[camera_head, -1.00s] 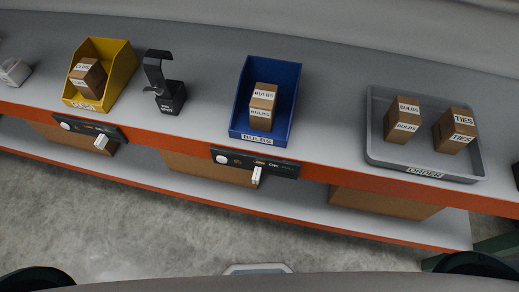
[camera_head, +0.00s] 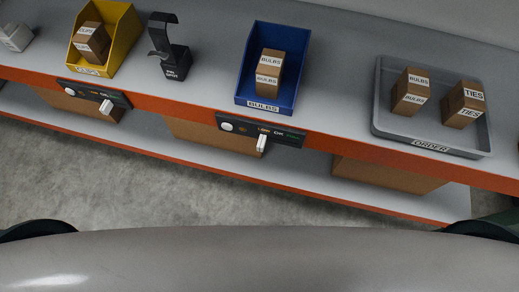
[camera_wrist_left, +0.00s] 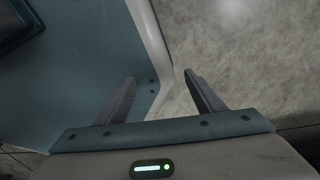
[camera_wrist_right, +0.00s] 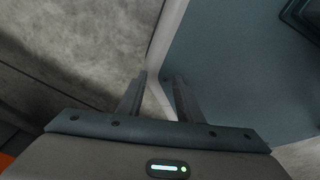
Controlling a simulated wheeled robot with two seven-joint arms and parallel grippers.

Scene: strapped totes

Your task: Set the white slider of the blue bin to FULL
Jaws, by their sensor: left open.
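The blue bin (camera_head: 253,97) stands on the grey shelf right of centre in the head view, with brown BULBS boxes (camera_head: 269,73) inside. Below it, a dark panel (camera_head: 244,130) is fixed to the orange shelf edge. Its white slider (camera_head: 261,143) sticks out under the LOW marking, left of OK. The marking at the panel's right end is too small to read. My left gripper (camera_wrist_left: 158,80) is open and empty, over the floor and my own body. My right gripper (camera_wrist_right: 156,78) has its fingers apart with nothing between them. Neither gripper shows in the head view.
The yellow bin (camera_head: 125,39) has a similar panel (camera_head: 94,94) with its own white slider (camera_head: 106,107). A black stand (camera_head: 173,61) stands between the bins. A grey ORDER tray (camera_head: 383,128) with boxes is at right. Cardboard boxes (camera_head: 215,135) sit on the lower shelf.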

